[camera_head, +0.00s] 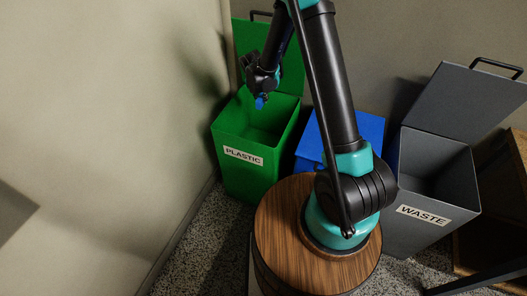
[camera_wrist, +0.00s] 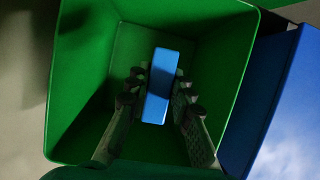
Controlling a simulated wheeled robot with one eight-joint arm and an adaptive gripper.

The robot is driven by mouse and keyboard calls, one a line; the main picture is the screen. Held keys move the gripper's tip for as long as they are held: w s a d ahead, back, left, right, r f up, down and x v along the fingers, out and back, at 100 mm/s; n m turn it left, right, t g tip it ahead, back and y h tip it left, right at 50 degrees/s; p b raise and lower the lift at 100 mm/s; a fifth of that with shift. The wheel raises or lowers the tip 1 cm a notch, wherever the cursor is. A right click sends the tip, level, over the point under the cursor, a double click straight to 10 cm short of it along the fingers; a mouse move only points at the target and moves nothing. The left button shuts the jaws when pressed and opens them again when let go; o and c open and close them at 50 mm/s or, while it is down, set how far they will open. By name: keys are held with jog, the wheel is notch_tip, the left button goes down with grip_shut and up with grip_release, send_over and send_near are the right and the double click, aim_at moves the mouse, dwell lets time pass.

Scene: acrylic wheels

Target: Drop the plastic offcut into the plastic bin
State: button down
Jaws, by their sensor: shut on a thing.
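The plastic offcut is a small blue block (camera_wrist: 160,86), held between the two fingers of my gripper (camera_wrist: 158,95) in the wrist view. In the head view the blue offcut (camera_head: 260,102) shows at the tip of my gripper (camera_head: 261,90). My gripper is shut on it and points down over the green plastic bin (camera_head: 238,170), whose lid stands open. In the wrist view the bin's green walls (camera_wrist: 225,60) surround the offcut and fingers, with the bin floor behind them. I cannot tell exactly how high the offcut is relative to the rim.
A blue bin (camera_head: 308,145) stands right of the green one, partly hidden by my arm. A grey bin labelled WASTE (camera_head: 425,218) with its lid raised stands further right. A pale wall (camera_head: 120,120) is close on the left. A wooden shelf (camera_head: 490,225) is at the right edge.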

jog(key=c, duration=1.3)
grip_release()
jog(key=shift+o, duration=0.2)
jog(key=shift+r, duration=0.1)
jog(key=v, duration=1.2)
